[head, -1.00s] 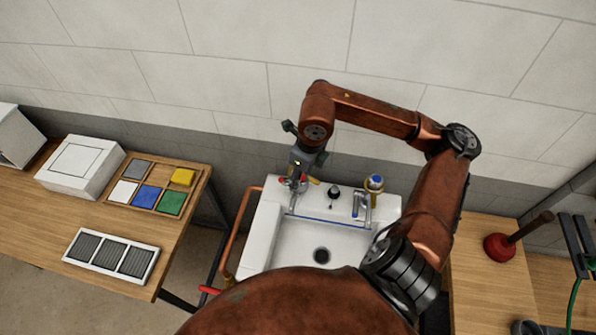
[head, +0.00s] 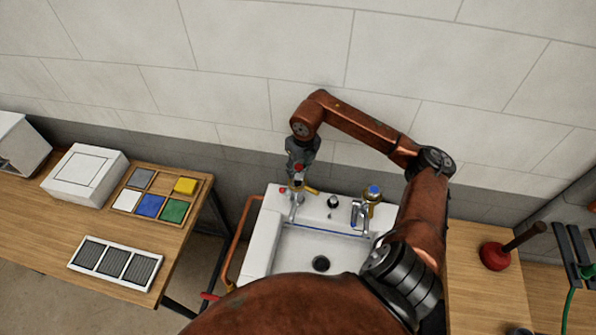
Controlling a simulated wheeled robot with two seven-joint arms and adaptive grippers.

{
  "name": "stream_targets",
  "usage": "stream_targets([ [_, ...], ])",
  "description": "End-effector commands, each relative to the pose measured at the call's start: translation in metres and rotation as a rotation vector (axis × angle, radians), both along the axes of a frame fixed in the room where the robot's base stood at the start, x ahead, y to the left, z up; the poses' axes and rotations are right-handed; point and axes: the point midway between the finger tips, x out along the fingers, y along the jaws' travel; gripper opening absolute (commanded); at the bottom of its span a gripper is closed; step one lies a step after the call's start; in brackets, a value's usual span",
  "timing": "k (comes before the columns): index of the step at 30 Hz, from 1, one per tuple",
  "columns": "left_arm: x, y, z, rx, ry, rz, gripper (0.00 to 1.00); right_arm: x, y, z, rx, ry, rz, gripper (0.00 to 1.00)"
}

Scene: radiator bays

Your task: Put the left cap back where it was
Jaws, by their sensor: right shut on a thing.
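My right gripper (head: 298,178) points down over the left tap (head: 297,203) at the back left of the white sink (head: 262,232). It is shut on what seems to be the left cap (head: 298,168), of which only a little red shows between the fingers. Whether the cap touches the tap cannot be told. A small yellow part (head: 311,190) shows beside the fingers. The right tap (head: 364,209) stands at the back right, with a blue-topped cap (head: 374,190) on a brass-coloured part behind it. My left gripper is not in view.
A small red spot (head: 283,190) is on the sink's back left rim, and a dark round thing (head: 333,201) sits between the taps. Wooden benches flank the sink. The left one holds a tray of coloured squares (head: 157,183); a plunger (head: 497,256) lies right.

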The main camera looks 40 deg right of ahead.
Motion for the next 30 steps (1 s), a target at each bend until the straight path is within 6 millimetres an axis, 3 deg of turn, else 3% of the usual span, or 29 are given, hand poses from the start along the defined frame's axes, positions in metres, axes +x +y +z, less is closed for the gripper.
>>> stream_targets([
  [9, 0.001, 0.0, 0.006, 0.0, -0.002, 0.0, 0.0, 0.018, -0.009, -0.025, 0.002, 0.002, -0.001, 0.1],
  [15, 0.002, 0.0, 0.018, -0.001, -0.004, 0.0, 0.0, 0.018, -0.009, -0.051, 0.002, 0.002, 0.001, 0.1],
  [30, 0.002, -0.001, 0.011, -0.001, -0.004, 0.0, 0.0, 0.018, -0.01, -0.062, -0.001, -0.001, 0.001, 0.1],
])
